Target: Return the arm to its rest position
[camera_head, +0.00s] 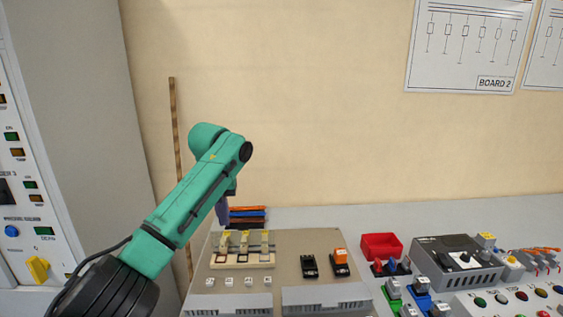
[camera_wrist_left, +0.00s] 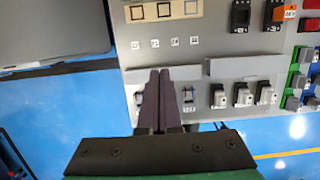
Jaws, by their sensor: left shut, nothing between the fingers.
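My left arm is green with a black base link and comes in from the lower left of the head view, bent at a joint near the middle left. My left gripper (camera_head: 222,212) hangs below that arm, partly hidden behind it, with its dark fingers pointing down. In the left wrist view the left gripper (camera_wrist_left: 160,78) is seen from behind. Its two dark fingers are together with nothing between them, over the front edge of a grey panel (camera_wrist_left: 215,52). My right gripper is in neither view.
The bench carries a beige panel (camera_head: 300,257) with yellow-topped parts, a red bin (camera_head: 381,246) and a dark grey box (camera_head: 457,262). A grey cabinet (camera_head: 60,130) with buttons stands at the left. Blue floor (camera_wrist_left: 60,125) shows in the wrist view.

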